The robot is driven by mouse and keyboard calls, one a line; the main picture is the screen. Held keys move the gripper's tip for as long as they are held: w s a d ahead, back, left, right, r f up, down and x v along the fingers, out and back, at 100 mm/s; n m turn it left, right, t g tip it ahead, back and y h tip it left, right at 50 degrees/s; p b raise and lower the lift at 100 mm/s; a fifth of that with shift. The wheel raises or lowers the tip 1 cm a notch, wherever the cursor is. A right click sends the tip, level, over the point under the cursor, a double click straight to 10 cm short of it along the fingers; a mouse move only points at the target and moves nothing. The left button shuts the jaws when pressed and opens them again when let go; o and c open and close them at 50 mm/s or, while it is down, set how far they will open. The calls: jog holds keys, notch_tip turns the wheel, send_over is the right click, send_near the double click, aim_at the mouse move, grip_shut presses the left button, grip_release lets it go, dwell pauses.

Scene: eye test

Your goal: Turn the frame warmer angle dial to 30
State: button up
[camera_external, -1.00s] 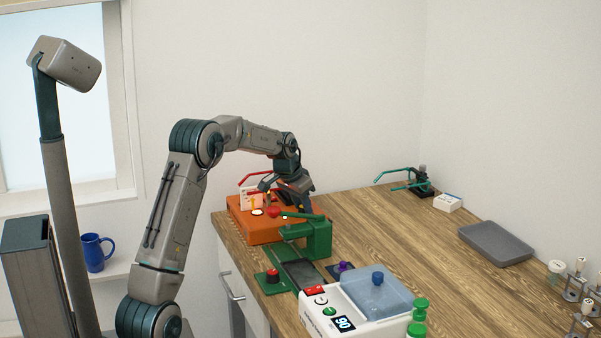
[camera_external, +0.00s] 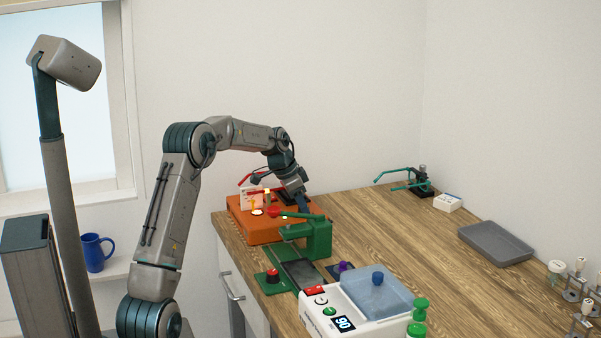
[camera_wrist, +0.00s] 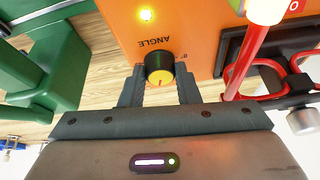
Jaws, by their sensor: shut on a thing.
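The frame warmer is an orange box (camera_external: 262,233) at the near left end of the bench; its orange face (camera_wrist: 190,30) fills the top of the wrist view. My gripper (camera_wrist: 159,82) is shut on the dial, one finger on each side. In the external view my gripper (camera_external: 303,206) is at the right end of the warmer, and the dial is hidden. The exact angle set is too small to read.
A green press (camera_external: 318,238) stands close to my gripper, also at the left of the wrist view (camera_wrist: 50,60). A red arm (camera_wrist: 246,62) rises near the right finger. A white device with a blue lid (camera_external: 370,292) is nearer. The bench's middle is clear.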

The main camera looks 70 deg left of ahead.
jog(key=shift+r, duration=0.1)
jog(key=o, duration=1)
jog(key=v, duration=1.3)
jog(key=shift+s+r, duration=0.15)
jog(key=shift+r, duration=0.2)
